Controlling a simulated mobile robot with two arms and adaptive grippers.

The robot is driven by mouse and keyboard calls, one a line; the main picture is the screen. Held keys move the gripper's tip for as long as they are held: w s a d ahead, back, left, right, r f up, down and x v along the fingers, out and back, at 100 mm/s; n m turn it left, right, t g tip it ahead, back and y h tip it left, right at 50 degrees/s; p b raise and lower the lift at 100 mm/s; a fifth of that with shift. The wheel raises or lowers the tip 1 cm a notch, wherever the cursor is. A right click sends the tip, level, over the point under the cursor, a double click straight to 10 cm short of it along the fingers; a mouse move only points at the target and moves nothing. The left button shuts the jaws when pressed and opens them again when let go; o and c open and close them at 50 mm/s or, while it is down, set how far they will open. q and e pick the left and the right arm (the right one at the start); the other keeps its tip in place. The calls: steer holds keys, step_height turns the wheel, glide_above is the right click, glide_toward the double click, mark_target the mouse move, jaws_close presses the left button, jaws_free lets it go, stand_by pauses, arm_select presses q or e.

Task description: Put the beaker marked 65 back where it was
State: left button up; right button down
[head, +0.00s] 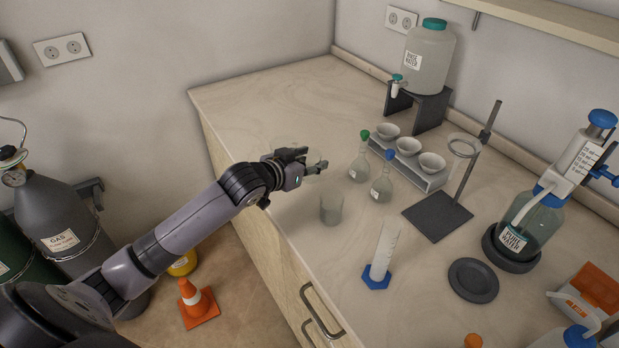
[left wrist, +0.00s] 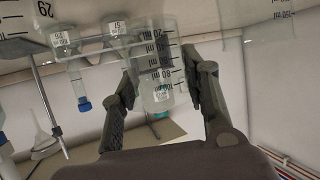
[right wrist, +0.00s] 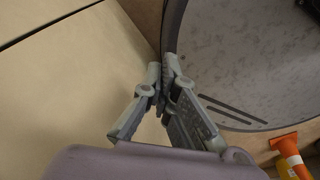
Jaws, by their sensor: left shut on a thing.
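My left gripper (head: 308,161) is over the bench's left part, shut on a clear glass beaker (head: 316,171). In the left wrist view the gripper (left wrist: 162,72) has its fingers on either side of this beaker (left wrist: 165,45), whose volume scale shows. I cannot read a 65 on it, nor tell whether it touches the bench. A second clear beaker (head: 331,209) stands on the bench near the front edge. My right gripper (right wrist: 161,76) is out of the head view; in its wrist view its fingertips meet with nothing seen between them.
A measuring cylinder (head: 384,250) and ring stand (head: 438,216) are further right. The bench's far left (head: 260,105) is clear.

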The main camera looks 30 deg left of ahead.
mark_target(310, 179)
arm_select(q)
step_height(310, 179, down, 5)
steer(key=shift+f, duration=0.2)
arm_select(e)
steer(key=shift+s+a, duration=0.1)
steer(key=shift+a, duration=0.5)
arm_select(q)
steer(key=shift+f, duration=0.1)
steer(key=o, duration=1.3)
arm_select(e)
steer(key=shift+d, duration=0.4)
